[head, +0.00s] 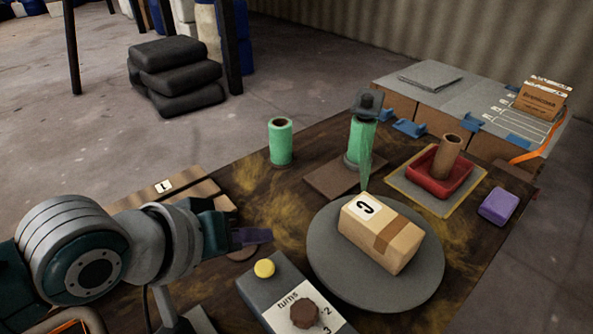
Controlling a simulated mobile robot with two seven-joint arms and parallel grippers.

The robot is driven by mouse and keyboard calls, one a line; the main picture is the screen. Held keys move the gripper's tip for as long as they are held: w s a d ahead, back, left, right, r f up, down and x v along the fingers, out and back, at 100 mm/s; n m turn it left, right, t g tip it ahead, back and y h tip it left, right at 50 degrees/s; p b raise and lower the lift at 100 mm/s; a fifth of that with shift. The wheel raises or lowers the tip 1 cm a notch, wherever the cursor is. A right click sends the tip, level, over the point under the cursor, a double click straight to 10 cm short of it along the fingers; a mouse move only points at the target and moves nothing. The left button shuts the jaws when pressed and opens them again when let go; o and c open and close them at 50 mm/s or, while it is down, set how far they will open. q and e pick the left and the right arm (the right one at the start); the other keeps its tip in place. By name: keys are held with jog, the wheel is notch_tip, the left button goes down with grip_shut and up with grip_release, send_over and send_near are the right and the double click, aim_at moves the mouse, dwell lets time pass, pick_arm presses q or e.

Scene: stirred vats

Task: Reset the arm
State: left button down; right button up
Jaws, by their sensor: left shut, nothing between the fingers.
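My left arm comes in from the left, and its gripper (262,236) is low over the near left part of the brown table (255,195). The gripper is shut with nothing held. It is left of the round grey turntable (330,275) and behind the grey control box (262,295). A cardboard box (382,232) with a white label sits on the turntable. The control box has a yellow button (264,268) and a brown knob (304,312). My right gripper does not show.
A green cylinder (281,143) and a green wrap roll on a stand (360,140) are at the back. A red tray (428,181) holds a brown tube (449,152). A purple block (498,206) lies at the right. A grey-topped bench (440,85) is behind. Black sacks (178,75) are on the floor.

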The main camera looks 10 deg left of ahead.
pick_arm(q)
jog(key=s+a+r+m+g+y+p, duration=0.25)
jog(key=s+r+p, duration=0.35)
jog(key=s+r, duration=0.35)
jog(key=s+a+r+m+g+y+p, duration=0.1)
jog(key=s+a+r+m+g+p, duration=0.25)
jog(key=s+r, duration=0.55)
notch_tip(320, 180, up, 34)
jog(key=t+p, duration=0.1)
jog(key=p, duration=3.6)
jog(key=shift+s+a+r+p, duration=0.15)
jog(key=shift+s+a+p, duration=0.15)
jog(key=shift+s+a, duration=0.1)
dwell(0.6)
